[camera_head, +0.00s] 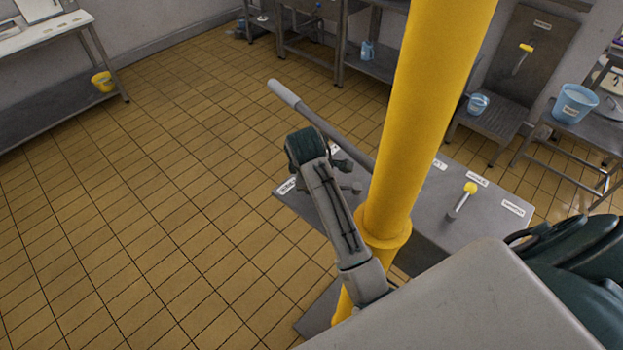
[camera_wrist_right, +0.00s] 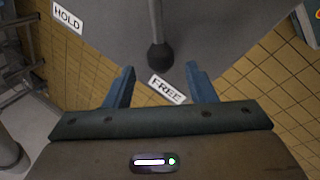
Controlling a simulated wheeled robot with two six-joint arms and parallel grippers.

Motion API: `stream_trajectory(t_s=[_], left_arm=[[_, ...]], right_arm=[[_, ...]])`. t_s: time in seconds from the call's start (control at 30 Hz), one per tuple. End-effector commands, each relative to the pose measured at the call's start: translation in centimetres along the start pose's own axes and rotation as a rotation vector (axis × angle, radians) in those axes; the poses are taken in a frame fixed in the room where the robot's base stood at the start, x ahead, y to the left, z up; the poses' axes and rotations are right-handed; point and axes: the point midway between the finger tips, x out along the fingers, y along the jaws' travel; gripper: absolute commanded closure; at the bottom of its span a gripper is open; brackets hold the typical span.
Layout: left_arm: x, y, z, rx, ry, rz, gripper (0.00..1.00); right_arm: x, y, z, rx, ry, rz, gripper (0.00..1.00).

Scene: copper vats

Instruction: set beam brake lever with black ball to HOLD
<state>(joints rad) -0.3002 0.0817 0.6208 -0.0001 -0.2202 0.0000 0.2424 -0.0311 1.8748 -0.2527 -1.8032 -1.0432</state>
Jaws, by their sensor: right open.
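In the right wrist view, the beam brake lever's black ball (camera_wrist_right: 160,57) is on a dark rod rising to the top edge. The ball is beside the FREE label (camera_wrist_right: 167,89). The HOLD label (camera_wrist_right: 67,17) is at upper left, apart from the ball. My right gripper (camera_wrist_right: 162,84) is open, its two blue fingers spread. The ball appears between the finger lines, beyond the tips; I see no contact. In the head view, an arm of mine reaches over the grey panel's (camera_head: 433,205) left end and hides part of it; I cannot make out the black ball there. My left gripper is not in view.
A thick yellow post (camera_head: 420,110) stands in front of the panel. A long lever with a pale grip (camera_head: 284,93) slants up over the tiled floor. A yellow-ball lever (camera_head: 465,196) stands on the panel's right. Open floor lies to the left.

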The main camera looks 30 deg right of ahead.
Motion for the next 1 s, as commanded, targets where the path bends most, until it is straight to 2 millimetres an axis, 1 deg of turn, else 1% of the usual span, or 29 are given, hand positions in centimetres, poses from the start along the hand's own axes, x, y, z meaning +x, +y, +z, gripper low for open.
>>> stream_trajectory(t_s=[0.03,0.1,0.23,0.37,0.57,0.6,0.67,0.7,0.83,1.0], left_arm=[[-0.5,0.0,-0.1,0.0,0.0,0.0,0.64],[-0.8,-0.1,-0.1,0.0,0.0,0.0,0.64],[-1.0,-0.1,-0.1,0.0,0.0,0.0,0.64],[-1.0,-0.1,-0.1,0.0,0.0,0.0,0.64],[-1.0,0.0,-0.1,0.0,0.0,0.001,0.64],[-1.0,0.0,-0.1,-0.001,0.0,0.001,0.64],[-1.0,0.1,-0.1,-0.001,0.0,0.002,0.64],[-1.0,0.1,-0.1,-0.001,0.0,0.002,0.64],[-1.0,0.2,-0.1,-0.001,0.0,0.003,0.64],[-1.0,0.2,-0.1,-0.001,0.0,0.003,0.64]], right_arm=[[0.7,0.0,0.1,0.0,-0.004,-0.004,0.5],[1.6,0.0,0.0,0.0,-0.001,-0.003,0.5],[2.9,0.0,0.0,0.0,0.0,-0.002,0.5],[3.3,0.0,0.0,0.002,0.001,0.0,0.5],[3.4,0.0,0.0,0.002,0.001,0.0,0.5],[3.4,0.0,0.0,0.002,0.001,0.0,0.54],[3.4,0.0,0.0,0.002,0.001,0.0,0.65],[3.4,0.0,0.0,0.002,0.001,0.0,0.73],[3.4,0.0,0.0,0.002,0.001,0.0,0.99],[3.4,0.0,-0.1,0.003,0.001,0.0,1.0]])
